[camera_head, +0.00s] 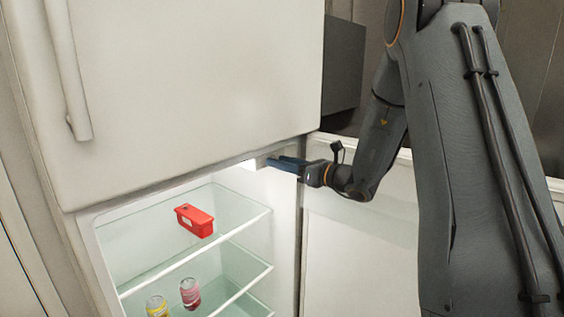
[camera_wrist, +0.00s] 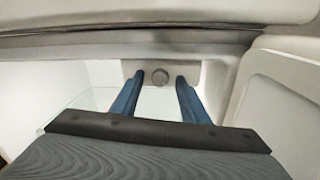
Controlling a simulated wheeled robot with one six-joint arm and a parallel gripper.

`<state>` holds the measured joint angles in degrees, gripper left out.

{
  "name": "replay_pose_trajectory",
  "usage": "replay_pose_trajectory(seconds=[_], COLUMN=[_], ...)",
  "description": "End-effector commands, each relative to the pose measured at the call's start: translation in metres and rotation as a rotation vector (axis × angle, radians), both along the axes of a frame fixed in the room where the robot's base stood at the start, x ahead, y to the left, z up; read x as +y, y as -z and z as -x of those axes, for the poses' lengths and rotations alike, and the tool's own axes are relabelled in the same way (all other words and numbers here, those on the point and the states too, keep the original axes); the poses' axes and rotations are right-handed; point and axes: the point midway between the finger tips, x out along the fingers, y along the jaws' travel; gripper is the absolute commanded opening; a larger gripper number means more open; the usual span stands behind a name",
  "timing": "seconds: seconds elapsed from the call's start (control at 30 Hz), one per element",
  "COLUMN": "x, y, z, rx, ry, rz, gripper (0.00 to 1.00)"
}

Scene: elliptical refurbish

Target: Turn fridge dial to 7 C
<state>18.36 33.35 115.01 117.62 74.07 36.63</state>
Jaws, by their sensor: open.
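The fridge dial (camera_wrist: 160,76) is a small round grey knob on a pale panel at the top inside the fridge. In the wrist view it appears between the two blue fingers of my gripper (camera_wrist: 160,80), beyond their tips or level with them; I cannot tell which. No setting or number on the dial is readable. In the head view my gripper (camera_head: 280,164) is at the upper right inside the open lower compartment of the white fridge (camera_head: 190,80), just under the upper door. The fingers are apart and hold nothing. The dial is hidden there.
A red box (camera_head: 195,220) sits on the upper glass shelf (camera_head: 150,245). A pink can (camera_head: 190,293) and a yellow can (camera_head: 157,306) stand below. The open lower door (camera_head: 355,250) is on the right, close to my arm. The closed upper door is just above my gripper.

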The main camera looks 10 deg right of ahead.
Motion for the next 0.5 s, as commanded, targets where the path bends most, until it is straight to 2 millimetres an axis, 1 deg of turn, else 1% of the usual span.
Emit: replay_pose_trajectory(seconds=[0.17, 0.2, 0.27, 0.4, 0.43, 0.5], x=[-0.0001, 0.0000, 0.0000, -0.0002, -0.0002, -0.0003], y=[0.0003, 0.0003, 0.0003, 0.0002, 0.0002, 0.0002], z=[-0.0002, -0.0001, 0.0000, 0.0000, 0.0000, 0.0000], rx=[0.000, 0.000, 0.000, 0.000, 0.000, -0.001], ry=[0.000, 0.000, 0.000, 0.000, 0.000, 0.000], rz=[0.000, 0.000, 0.000, 0.000, 0.000, 0.001], gripper=[0.41, 0.38, 0.27, 0.04, 0.00, 0.00])
